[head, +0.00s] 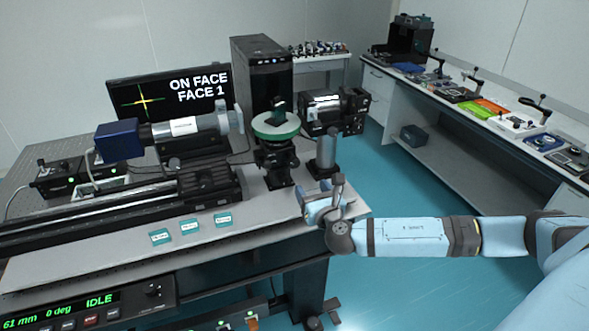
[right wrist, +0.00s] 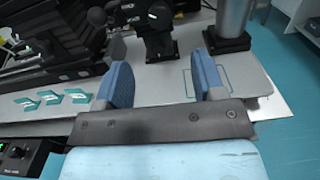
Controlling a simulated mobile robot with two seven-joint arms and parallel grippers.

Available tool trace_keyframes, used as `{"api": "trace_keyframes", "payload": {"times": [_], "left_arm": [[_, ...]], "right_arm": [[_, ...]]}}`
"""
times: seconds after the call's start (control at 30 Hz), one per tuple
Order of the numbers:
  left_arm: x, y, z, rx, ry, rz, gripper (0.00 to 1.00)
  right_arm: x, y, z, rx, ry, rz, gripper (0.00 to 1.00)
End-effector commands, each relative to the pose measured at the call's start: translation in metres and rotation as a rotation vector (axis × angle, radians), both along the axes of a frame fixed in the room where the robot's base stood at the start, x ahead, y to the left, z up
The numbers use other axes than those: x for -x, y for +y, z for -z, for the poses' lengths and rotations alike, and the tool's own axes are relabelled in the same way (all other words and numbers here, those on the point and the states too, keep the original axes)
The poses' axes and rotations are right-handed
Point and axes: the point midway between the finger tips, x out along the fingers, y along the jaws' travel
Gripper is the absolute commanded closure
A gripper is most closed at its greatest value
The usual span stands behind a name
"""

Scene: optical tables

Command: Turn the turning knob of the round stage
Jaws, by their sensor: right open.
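The round stage (head: 275,126) has a pale top and a green rim. It sits on a black mount (head: 276,160) on the optical table, with a small dark piece on top. In the right wrist view the lower mount (right wrist: 155,40) is near the top, and a dark rounded knob-like part (right wrist: 97,16) shows to its left. I cannot tell for sure that this is the turning knob. My right gripper (head: 324,198) is open and empty at the table's right end, in front of the stage and apart from it. Its two blue fingers (right wrist: 164,82) frame bare tabletop. My left gripper is not in view.
A grey post (head: 326,152) carrying a black device (head: 335,110) stands right of the stage. A silver cylinder with a blue end (head: 122,139) lies left. Several teal labels (head: 190,226) are along the front. A monitor (head: 170,97) reads "ON FACE FACE 1".

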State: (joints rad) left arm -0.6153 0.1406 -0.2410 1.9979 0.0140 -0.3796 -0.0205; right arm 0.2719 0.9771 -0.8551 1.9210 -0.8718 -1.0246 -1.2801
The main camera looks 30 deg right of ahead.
Motion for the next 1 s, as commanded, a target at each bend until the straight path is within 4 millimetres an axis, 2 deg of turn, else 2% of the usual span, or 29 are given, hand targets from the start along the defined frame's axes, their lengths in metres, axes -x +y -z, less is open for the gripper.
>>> {"api": "trace_keyframes", "payload": {"times": [0.27,0.4,0.6,0.8,1.0], "left_arm": [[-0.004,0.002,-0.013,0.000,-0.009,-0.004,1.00],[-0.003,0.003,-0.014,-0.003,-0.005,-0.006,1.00],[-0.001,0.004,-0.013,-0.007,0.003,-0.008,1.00],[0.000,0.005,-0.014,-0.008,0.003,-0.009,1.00],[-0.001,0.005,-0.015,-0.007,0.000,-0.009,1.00]], "right_arm": [[-0.052,-0.012,-0.003,-0.005,-0.001,0.002,0.37],[-0.081,-0.018,-0.002,-0.007,0.000,0.001,0.37],[-0.112,-0.026,-0.001,-0.008,0.001,0.001,0.37],[-0.125,-0.029,0.000,-0.008,0.003,0.000,0.37],[-0.126,-0.030,0.001,-0.009,0.003,-0.001,0.37]]}}
